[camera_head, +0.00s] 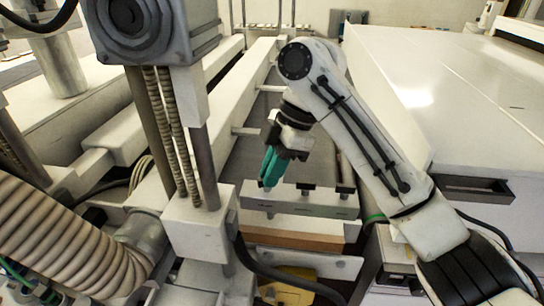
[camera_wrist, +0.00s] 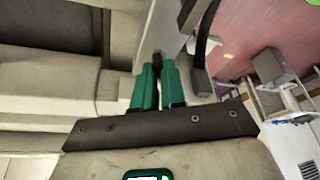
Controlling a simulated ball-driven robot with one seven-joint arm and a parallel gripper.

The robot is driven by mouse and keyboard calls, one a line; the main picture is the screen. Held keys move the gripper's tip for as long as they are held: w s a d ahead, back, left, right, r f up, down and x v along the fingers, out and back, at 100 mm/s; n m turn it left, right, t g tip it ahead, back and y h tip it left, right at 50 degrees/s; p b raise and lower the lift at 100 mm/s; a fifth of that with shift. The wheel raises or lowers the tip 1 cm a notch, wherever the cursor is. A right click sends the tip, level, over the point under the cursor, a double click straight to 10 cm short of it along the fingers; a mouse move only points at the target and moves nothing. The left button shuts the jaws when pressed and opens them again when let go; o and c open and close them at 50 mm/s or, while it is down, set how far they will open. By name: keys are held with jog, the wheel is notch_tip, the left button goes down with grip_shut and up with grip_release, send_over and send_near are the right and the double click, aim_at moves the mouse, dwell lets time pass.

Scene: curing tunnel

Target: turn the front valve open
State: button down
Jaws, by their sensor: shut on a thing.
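My gripper (camera_head: 268,183) has teal fingers that point down at the left end of a white bar (camera_head: 300,203) with several small dark fittings on it. In the wrist view, the fingers (camera_wrist: 158,72) are close together, with a small dark piece (camera_wrist: 157,57) between their tips. This piece looks like the handle of the front valve. The fingers hide most of it, so I cannot tell how far it is turned. Other dark fittings (camera_head: 307,190) stand on the bar to the right of my gripper.
A ribbed hose (camera_head: 60,240) and a white post block (camera_head: 200,225) stand at the left. A large white housing (camera_head: 460,90) with a recessed handle (camera_head: 475,188) fills the right. A dark cable (camera_head: 290,278) runs below the bar.

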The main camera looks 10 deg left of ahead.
jog(key=n+p, duration=0.2)
jog(key=n+g+h+p, duration=0.1)
jog(key=n+p, duration=0.1)
jog(key=n+g+p, duration=0.1)
jog(key=n+p, duration=0.1)
jog(key=shift+w+a+r+h, duration=0.2)
jog(key=shift+r+h, duration=0.05)
jog(key=shift+h, duration=0.15)
jog(key=n+h+p, duration=0.1)
jog(key=n, duration=0.2)
jog(key=n+h+p, duration=0.1)
jog(key=n+p, duration=0.1)
jog(key=n, duration=0.1)
jog(key=shift+w+a+f, duration=0.1)
jog(key=shift+a+f, duration=0.1)
jog(key=c, duration=1.2)
grip_release()
jog(key=shift+p, duration=0.3)
